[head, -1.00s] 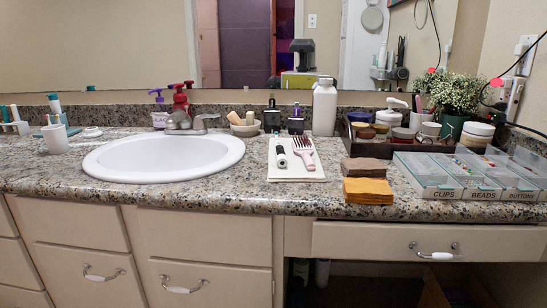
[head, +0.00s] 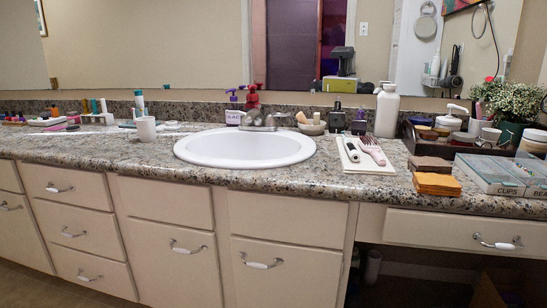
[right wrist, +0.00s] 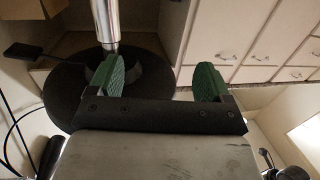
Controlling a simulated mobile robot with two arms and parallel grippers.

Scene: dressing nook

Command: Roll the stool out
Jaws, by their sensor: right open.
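The knee space (head: 400,274) under the counter shows at the lower right of the head view, dark and partly cut off by the frame, so a stool could be out of sight. Neither gripper shows in the head view.
A granite counter (head: 110,150) holds a white sink (head: 245,148), a tray of bottles and jars, and clear boxes (head: 490,176) at the right. Closed drawers (head: 80,234) fill the left. A cardboard box (head: 488,292) and a bottle (head: 373,266) stand under the counter.

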